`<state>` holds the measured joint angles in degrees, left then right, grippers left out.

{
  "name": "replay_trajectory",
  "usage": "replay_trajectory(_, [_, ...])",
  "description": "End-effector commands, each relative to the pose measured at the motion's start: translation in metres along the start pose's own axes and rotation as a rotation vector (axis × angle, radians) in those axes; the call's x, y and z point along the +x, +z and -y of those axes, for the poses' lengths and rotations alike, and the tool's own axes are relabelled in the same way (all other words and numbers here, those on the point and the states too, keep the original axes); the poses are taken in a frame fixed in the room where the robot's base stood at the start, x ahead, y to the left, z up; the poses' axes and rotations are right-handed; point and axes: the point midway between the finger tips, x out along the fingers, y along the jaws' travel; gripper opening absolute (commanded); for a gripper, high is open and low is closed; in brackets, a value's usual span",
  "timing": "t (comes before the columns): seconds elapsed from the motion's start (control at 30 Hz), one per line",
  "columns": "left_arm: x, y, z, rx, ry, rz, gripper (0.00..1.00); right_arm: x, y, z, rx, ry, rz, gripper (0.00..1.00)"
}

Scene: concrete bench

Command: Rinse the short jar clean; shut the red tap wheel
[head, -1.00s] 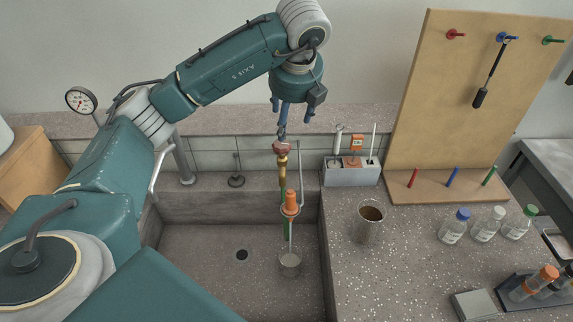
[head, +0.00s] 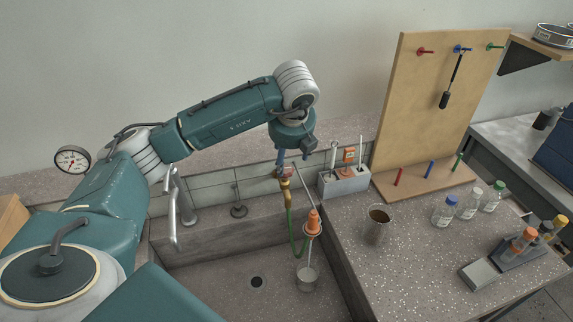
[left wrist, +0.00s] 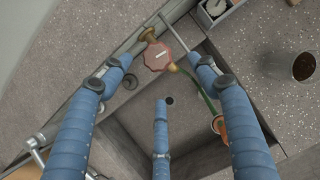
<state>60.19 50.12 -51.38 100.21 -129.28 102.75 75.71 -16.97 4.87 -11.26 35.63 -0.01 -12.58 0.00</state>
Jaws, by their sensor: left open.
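The red tap wheel (head: 286,172) sits on a brass valve at the sink's back edge; it is also in the left wrist view (left wrist: 158,58). My left gripper (head: 283,159) is open just above the wheel. In the left wrist view its blue fingers (left wrist: 160,72) are spread, with the wheel showing between the tips; I cannot tell whether they touch it. A small jar (head: 307,279) stands in the sink under the orange nozzle (head: 313,222), with a thin stream seeming to run into it. A jar with brown contents (head: 377,225) stands on the counter. My right gripper is out of view.
A green hose (head: 292,235) joins valve and nozzle. A grey caddy (head: 343,182) stands right of the tap. A pegboard (head: 425,120), several bottles (head: 443,211) and a tube rack (head: 520,250) are farther right. A steel faucet (head: 175,210) stands left.

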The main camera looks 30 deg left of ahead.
Motion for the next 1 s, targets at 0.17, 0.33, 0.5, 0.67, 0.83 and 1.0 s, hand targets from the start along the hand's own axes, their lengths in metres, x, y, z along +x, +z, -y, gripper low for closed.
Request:
replay_trajectory(0.17, [0.033, 0.000, -0.001, -0.001, 0.005, -0.004, 0.60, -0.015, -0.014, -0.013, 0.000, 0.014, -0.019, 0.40])
replay_trajectory(0.33, [0.059, 0.001, -0.001, -0.002, 0.002, -0.003, 0.60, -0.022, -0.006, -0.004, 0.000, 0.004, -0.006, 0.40])
replay_trajectory(0.5, [0.073, 0.000, -0.001, 0.000, 0.002, 0.000, 0.60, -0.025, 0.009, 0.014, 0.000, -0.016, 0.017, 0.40])
replay_trajectory(0.67, [0.076, 0.001, -0.001, 0.000, 0.001, 0.000, 0.60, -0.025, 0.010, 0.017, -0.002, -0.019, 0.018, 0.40])
replay_trajectory(0.83, [0.076, 0.000, -0.001, -0.001, 0.001, 0.000, 0.54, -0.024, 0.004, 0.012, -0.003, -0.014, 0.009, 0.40])
replay_trajectory(1.0, [0.075, 0.001, -0.001, -0.001, 0.001, 0.000, 0.21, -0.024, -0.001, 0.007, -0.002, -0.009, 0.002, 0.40])
